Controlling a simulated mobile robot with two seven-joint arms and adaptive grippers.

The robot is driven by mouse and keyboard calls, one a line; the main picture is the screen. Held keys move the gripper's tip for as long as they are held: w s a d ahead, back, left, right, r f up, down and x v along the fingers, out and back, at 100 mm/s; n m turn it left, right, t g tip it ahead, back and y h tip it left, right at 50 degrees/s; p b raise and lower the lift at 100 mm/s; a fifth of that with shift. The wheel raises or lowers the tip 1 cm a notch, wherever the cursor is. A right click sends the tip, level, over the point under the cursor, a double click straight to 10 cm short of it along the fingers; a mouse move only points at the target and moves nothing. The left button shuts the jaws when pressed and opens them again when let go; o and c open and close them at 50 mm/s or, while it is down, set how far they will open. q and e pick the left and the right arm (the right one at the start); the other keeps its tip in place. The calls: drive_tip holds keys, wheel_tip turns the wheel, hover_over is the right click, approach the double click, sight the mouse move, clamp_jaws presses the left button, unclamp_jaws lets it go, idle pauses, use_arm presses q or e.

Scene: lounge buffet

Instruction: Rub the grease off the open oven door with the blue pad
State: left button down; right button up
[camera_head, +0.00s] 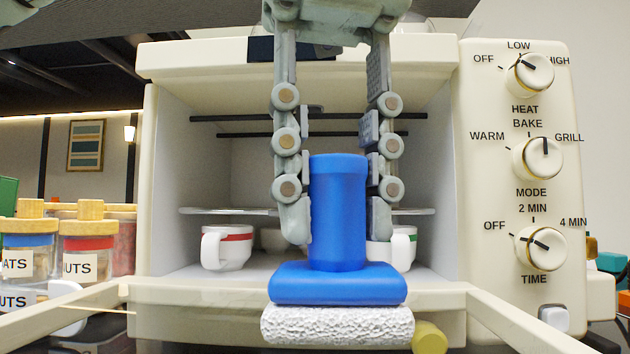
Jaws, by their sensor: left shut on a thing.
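My left gripper (338,225) comes down from the top, shut on the upright handle of the blue pad (337,283). The pad has a wide blue base and a white, rough underside. It is level in front of the oven opening, over the open oven door (62,314). The door's pale side edges run toward me at lower left and lower right. I cannot tell whether the pad touches the door. My right gripper is not in view.
The cream oven (300,60) holds a red-banded mug (227,248) and a green-banded mug (402,248) below a rack. Knobs line its right panel. Labelled jars (87,255) with wooden lids stand at left.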

use_arm(q)
drive_tip(key=shift+a, duration=0.1)
drive_tip(key=shift+a+r, duration=0.1)
drive_tip(key=shift+a, duration=1.85)
drive_tip(key=shift+d, duration=0.15)
drive_tip(key=shift+d, duration=0.95)
wheel_tip(320, 180, up, 6)
drive_tip(key=shift+f, duration=0.1)
